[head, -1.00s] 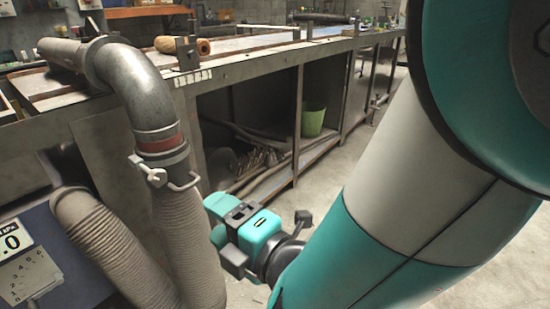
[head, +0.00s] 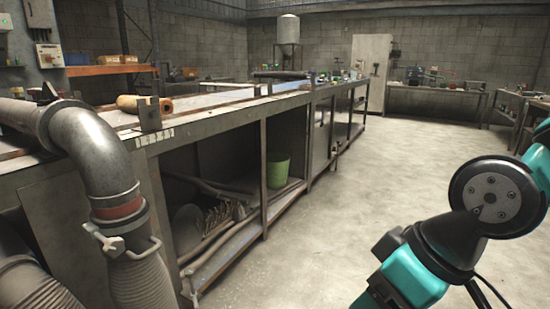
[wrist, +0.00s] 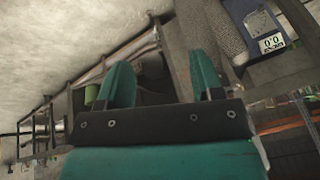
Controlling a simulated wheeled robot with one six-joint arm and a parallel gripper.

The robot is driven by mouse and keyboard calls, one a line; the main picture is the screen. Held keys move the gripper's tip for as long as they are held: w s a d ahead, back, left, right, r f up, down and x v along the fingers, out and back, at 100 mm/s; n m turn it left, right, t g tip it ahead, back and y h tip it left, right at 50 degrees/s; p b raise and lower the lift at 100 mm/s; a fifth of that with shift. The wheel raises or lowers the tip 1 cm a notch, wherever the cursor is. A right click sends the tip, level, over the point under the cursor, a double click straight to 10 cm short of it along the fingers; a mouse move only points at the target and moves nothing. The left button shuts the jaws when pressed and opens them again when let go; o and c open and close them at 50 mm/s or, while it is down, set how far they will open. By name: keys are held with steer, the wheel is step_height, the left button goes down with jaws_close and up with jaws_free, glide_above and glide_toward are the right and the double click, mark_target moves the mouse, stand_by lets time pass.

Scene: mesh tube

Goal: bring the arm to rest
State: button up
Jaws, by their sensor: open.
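My gripper (wrist: 163,85) shows in the wrist view with its two teal fingers spread apart and nothing between them. The wrist picture is turned, with the floor at the upper left and the bench behind the fingers. In the head view my teal and black arm is at the lower right, over the floor and apart from the bench. The gripper's fingertips are not visible in the head view.
A long metal workbench (head: 215,122) with open shelves runs along the left. A grey pipe elbow with a clamp and ribbed hose (head: 148,275) stands at the near left. A green bin (head: 278,170) sits on the lower shelf. The concrete floor (head: 385,180) is clear in the middle.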

steer(key=s+d+r+g, duration=0.2)
steer(key=s, duration=0.3)
step_height(320, 180, up, 21)
steer(key=p, duration=2.1)
steer(key=shift+m, duration=0.3)
